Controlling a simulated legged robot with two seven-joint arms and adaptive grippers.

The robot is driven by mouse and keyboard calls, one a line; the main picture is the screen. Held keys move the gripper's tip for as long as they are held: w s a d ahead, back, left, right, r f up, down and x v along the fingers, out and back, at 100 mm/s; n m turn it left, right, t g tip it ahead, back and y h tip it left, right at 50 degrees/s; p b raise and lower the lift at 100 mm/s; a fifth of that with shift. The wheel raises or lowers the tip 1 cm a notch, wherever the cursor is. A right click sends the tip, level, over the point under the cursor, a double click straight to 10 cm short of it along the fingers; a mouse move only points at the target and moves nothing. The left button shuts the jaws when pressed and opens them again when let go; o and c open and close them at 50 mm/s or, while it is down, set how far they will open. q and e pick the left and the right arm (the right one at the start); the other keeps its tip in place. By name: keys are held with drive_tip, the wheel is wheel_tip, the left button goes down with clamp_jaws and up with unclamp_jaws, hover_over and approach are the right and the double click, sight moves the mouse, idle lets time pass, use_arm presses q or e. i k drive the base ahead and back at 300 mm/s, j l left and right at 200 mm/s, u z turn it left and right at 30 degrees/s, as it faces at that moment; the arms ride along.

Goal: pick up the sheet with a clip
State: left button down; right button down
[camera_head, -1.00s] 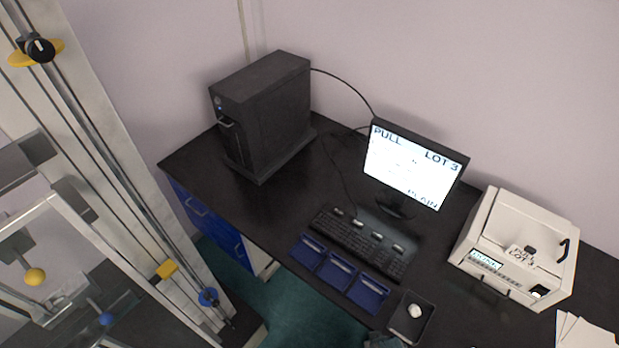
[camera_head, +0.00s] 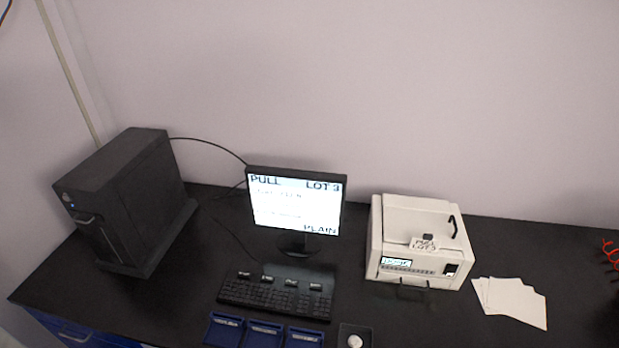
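Several white sheets (camera_head: 511,301) lie fanned out and overlapping on the black desk, to the right of the white printer-like machine. I cannot make out a clip on them. Neither of my grippers is in view.
The monitor (camera_head: 294,203) reads "PULL LOT 3" and "PLAIN". The white machine (camera_head: 417,240) stands right of it, a black computer tower (camera_head: 124,200) at left. Blue trays (camera_head: 264,334) and a mouse (camera_head: 355,341) are at the front. A red coil (camera_head: 610,252) shows at right. Bare desk (camera_head: 420,325) lies between.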

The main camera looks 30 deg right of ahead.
sight(427, 244)
drive_tip(key=z, duration=2)
